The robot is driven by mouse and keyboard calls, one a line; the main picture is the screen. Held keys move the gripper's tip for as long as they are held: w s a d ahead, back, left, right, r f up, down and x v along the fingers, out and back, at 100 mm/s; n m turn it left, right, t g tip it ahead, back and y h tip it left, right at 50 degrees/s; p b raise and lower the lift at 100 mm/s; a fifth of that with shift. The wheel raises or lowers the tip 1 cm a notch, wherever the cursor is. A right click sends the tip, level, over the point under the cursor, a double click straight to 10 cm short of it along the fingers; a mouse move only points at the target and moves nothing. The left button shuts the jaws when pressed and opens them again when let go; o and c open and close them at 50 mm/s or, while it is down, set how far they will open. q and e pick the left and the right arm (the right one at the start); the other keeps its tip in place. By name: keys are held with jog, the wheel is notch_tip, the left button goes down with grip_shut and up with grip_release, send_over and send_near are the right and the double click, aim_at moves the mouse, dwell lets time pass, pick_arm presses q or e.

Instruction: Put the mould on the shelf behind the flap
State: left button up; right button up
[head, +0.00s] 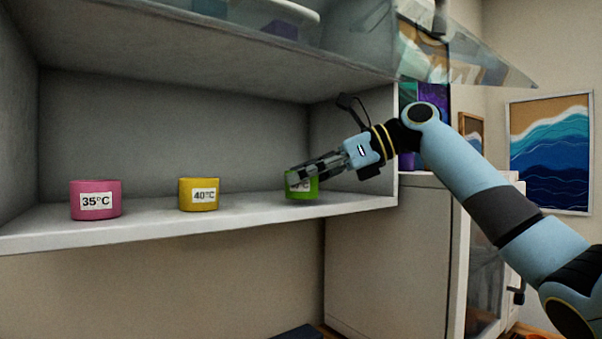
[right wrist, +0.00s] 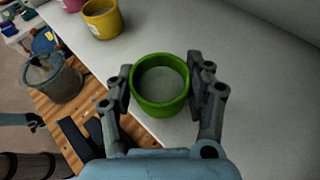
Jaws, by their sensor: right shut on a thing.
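The green mould (head: 302,191) is a round cup with a white label, partly covered by my fingers in the head view. It is upright at the right end of the shelf (head: 150,228); I cannot tell whether its base touches the board. My right gripper (head: 304,178) is shut on it. The right wrist view shows the mould (right wrist: 160,108) between both fingers, with grey content inside. A clear raised panel, seemingly the flap (head: 470,62), hangs above the shelf's right end. At the left of the right wrist view is a blue-grey arm with a dark tip, seemingly my left gripper (right wrist: 34,122).
A yellow cup marked 40°C (head: 199,195) and a pink cup marked 35°C (head: 96,200) stand left of the mould, with free board between. The cabinet side wall (head: 350,120) is close on the right. A clear bucket (right wrist: 52,80) stands on the wooden table below.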

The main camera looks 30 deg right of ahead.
jog(key=w+d, duration=0.1)
jog(key=w, duration=0.1)
jog(key=w+d, duration=0.1)
jog(key=shift+w+p, duration=0.35)
jog(key=shift+p, duration=0.05)
jog(key=shift+w+d+f, duration=0.1)
jog(key=shift+w+f, duration=0.05)
jog(key=shift+f, duration=0.25)
jog(key=shift+p, duration=0.3)
jog(key=o, duration=1.3)
jog(key=shift+f, duration=0.1)
